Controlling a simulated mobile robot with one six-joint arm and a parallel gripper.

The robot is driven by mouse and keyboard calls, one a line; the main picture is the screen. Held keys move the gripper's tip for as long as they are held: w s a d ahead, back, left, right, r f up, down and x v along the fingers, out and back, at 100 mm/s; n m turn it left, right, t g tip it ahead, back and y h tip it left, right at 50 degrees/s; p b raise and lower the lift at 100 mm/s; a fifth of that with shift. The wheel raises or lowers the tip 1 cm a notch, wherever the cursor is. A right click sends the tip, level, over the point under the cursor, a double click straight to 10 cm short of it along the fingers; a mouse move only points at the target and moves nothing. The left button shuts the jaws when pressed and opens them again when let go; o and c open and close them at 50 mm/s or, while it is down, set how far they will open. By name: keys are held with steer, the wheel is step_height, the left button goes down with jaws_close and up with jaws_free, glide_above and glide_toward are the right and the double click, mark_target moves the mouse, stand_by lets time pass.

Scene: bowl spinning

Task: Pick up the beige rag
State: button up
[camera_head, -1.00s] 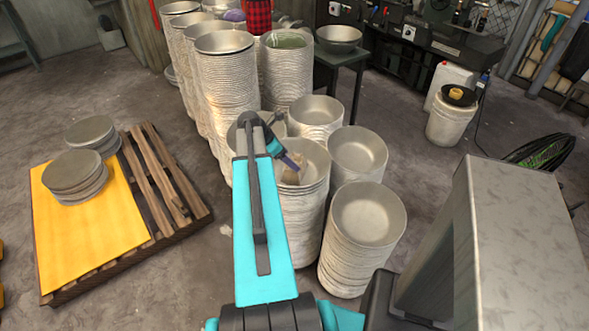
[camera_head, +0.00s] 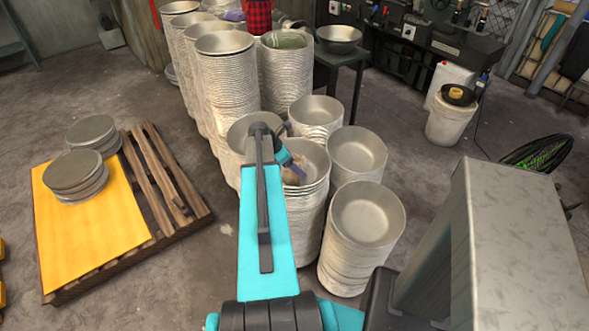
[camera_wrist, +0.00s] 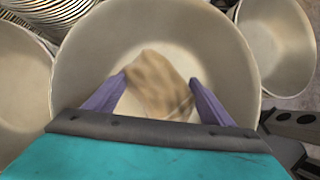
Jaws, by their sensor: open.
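The beige rag (camera_wrist: 157,86) lies crumpled inside a metal bowl (camera_wrist: 90,65) at the top of a stack. My gripper (camera_wrist: 160,88) reaches down into this bowl with its purple fingers open, one on each side of the rag. I cannot tell whether the fingers touch the rag. In the head view only a little of the rag (camera_head: 291,179) shows, as my arm and gripper (camera_head: 297,172) hide much of it. The bowl stack (camera_head: 300,215) stands just right of my arm.
Other bowl stacks crowd around, one at right (camera_head: 357,155) and one in front (camera_head: 367,215). Tall stacks (camera_head: 228,80) stand behind. A wooden pallet (camera_head: 165,185) with a yellow sheet (camera_head: 85,225) and round discs is at left. A white bucket (camera_head: 452,120) stands at back right.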

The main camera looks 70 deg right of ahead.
mark_target(295, 161)
stand_by(0.4)
steer(key=c, duration=1.1)
steer(key=shift+r, duration=0.15)
steer(key=shift+c, duration=0.2)
steer(key=shift+r+b, duration=0.7)
steer(key=shift+r, duration=4.15)
